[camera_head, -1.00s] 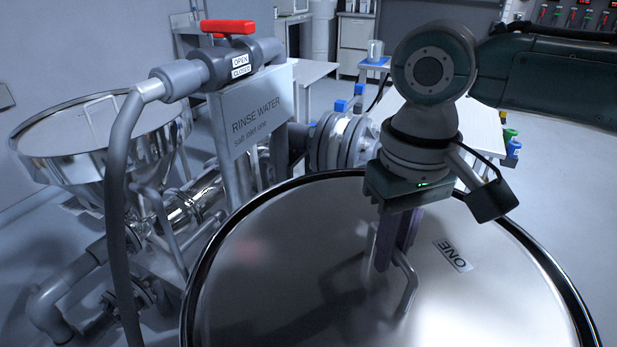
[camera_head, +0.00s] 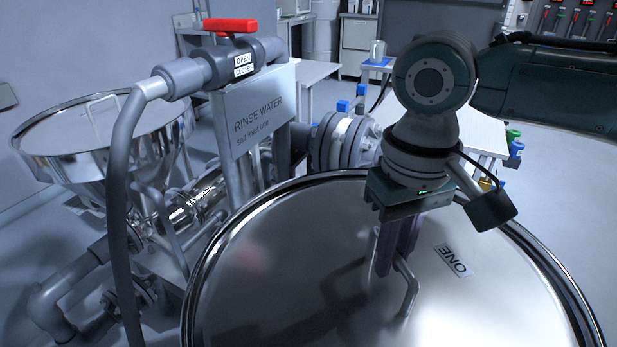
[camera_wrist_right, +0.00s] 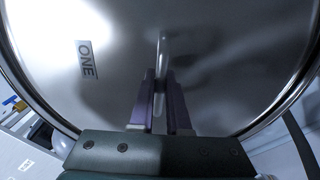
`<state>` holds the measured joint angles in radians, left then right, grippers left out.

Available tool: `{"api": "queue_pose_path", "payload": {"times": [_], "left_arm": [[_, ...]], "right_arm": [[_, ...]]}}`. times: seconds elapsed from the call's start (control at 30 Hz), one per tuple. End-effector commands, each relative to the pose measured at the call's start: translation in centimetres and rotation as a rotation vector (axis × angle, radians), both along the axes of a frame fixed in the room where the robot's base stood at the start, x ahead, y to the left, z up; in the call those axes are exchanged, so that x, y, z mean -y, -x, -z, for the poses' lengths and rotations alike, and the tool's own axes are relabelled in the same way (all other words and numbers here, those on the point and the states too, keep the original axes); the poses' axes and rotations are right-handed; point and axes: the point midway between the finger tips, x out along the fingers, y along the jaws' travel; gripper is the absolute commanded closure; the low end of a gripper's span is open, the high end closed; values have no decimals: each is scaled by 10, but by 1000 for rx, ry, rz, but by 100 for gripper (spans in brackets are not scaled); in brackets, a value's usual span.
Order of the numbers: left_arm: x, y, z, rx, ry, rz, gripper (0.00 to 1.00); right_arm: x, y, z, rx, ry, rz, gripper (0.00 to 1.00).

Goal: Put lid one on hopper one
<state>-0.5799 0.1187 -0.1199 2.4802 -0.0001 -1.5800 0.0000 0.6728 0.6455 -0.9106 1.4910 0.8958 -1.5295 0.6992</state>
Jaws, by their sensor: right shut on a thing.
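Lid one (camera_head: 290,270) is a large round shiny steel disc with a label reading ONE (camera_head: 456,260). It fills the lower middle of the head view and most of the right wrist view (camera_wrist_right: 110,100). My right gripper (camera_head: 391,268) comes down from above and is shut on the lid's bent bar handle (camera_head: 408,295). Its two dark purple fingers also show at the handle in the wrist view (camera_wrist_right: 161,80). A bright rim surrounds the lid. What lies under the lid is hidden, so I cannot tell whether it rests on hopper one. My left gripper is not in view.
A steel funnel (camera_head: 75,165) stands at the left. A sign reading RINSE WATER, salt inlet one (camera_head: 258,120), a red-handled valve (camera_head: 230,25) and a grey hose (camera_head: 118,210) stand close to the lid's left. A white table (camera_head: 465,125) stands behind my right arm.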

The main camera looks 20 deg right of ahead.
Motion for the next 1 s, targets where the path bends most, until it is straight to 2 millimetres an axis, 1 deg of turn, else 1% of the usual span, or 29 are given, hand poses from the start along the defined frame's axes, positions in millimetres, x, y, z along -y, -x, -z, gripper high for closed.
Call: {"api": "queue_pose_path", "payload": {"times": [0.03, 0.07, 0.33, 0.57, 0.67, 0.77, 1.0], "left_arm": [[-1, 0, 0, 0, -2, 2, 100], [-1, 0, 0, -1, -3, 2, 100], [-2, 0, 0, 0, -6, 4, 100], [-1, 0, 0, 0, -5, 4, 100], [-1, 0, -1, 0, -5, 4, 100], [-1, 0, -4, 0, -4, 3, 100], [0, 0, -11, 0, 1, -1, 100]], "right_arm": [[0, -1, 0, 3, -2, 0, 84], [0, -1, -1, 3, -1, 0, 81], [0, 0, 0, 1, 0, 0, 51], [1, 1, 1, -3, 2, 0, 50], [0, 0, -5, -1, 1, -1, 50], [1, 0, -20, 2, 1, -1, 50], [0, -1, -70, 4, 0, -1, 50]]}}
